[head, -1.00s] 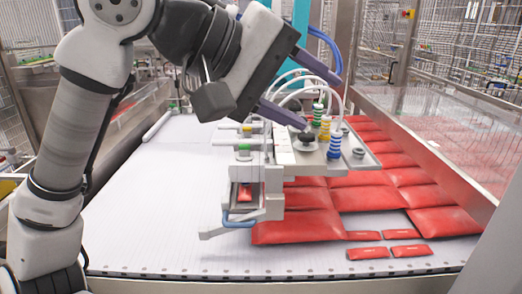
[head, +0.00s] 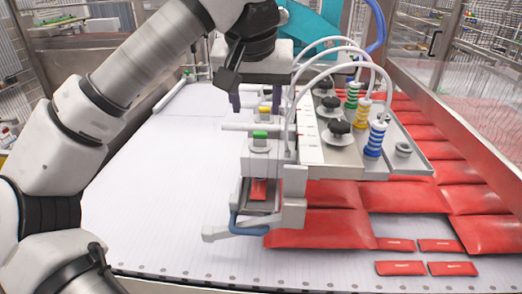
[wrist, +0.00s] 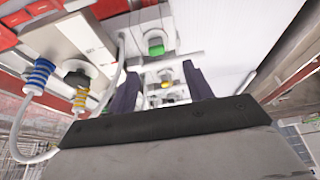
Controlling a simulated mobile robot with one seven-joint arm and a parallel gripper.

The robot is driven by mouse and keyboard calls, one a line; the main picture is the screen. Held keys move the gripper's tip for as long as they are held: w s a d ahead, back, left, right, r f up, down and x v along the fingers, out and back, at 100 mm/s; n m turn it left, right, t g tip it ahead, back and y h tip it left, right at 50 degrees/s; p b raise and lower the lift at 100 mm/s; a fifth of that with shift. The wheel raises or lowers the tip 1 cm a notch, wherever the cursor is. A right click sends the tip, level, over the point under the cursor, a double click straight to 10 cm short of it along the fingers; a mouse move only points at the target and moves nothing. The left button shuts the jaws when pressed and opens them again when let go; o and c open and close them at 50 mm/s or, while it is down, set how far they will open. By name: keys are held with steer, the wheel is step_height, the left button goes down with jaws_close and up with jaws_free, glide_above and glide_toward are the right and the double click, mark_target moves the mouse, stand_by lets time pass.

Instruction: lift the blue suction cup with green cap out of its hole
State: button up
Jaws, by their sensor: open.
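A piece with a green cap (head: 260,134) stands at the front left of the grey picker head (head: 296,180). I cannot make out a blue cup under that cap. A similar piece with a yellow cap (head: 264,111) stands just behind it. My gripper (head: 256,108) is open and empty, its two dark fingers pointing down around the yellow-capped piece's position in the picture. In the wrist view the yellow cap (wrist: 166,85) shows between the fingers. The green cap (wrist: 156,47) lies beyond the fingertips there. I cannot tell the height gap.
Striped green (head: 352,95), yellow (head: 362,112) and blue (head: 375,138) suction cups stand on the plate to the right, with black knobs (head: 338,128) beside them. White hoses (head: 318,75) arch close to my gripper. Red pouches (head: 330,229) lie below. The white belt (head: 150,180) is clear at left.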

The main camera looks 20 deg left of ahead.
mark_target(260, 132)
steer(key=p+x, duration=0.1)
steer(key=x, duration=0.2)
steer(key=p+x, duration=0.1)
steer(key=x, duration=0.3)
steer(key=shift+d+f, duration=0.2)
steer(key=shift+f, duration=0.05)
steer(key=c, duration=0.9)
